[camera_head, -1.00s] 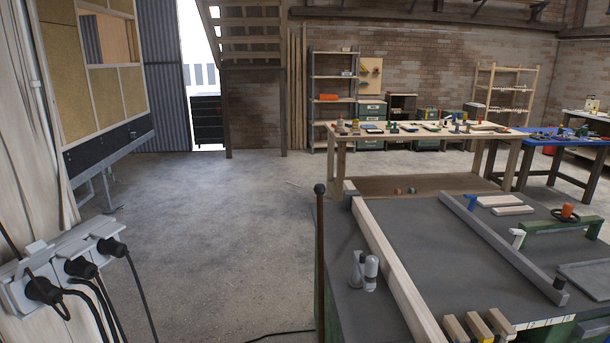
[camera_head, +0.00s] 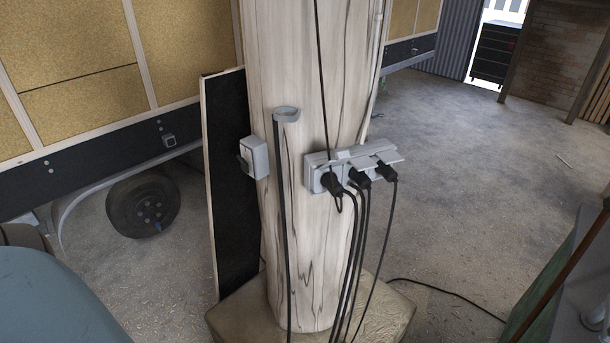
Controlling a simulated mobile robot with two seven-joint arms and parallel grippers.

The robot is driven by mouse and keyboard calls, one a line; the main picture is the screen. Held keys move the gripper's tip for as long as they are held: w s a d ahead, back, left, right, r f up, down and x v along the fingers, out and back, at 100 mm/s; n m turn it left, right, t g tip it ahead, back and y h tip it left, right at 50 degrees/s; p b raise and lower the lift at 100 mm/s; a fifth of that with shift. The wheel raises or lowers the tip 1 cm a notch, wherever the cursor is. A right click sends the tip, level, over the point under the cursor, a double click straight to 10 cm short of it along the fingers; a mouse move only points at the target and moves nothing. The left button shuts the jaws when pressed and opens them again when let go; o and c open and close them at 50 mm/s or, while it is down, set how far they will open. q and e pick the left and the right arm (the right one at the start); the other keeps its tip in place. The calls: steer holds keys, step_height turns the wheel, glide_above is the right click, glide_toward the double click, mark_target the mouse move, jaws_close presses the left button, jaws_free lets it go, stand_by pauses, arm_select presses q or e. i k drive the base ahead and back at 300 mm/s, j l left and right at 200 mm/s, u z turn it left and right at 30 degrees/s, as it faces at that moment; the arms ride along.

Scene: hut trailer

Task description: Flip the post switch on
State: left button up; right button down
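A thick pale wooden post (camera_head: 305,250) stands upright in the middle of the view. A small light-grey switch box (camera_head: 254,158) is mounted on its left side, seen at an angle. A dark part shows on the box's left face, but I cannot tell its position. A grey power strip (camera_head: 352,167) with several black plugs is fixed to the post's right side. Neither of my grippers is in view.
Black cables hang from the strip, and one runs across the floor (camera_head: 445,293) to the right. A dark panel (camera_head: 232,190) leans behind the post's left side. The trailer with its wheel (camera_head: 143,204) stands at left. A green-sided workbench (camera_head: 548,290) edges the lower right. The post stands on a block (camera_head: 385,318).

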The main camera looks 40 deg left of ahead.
mark_target(245, 166)
steer(key=u, duration=1)
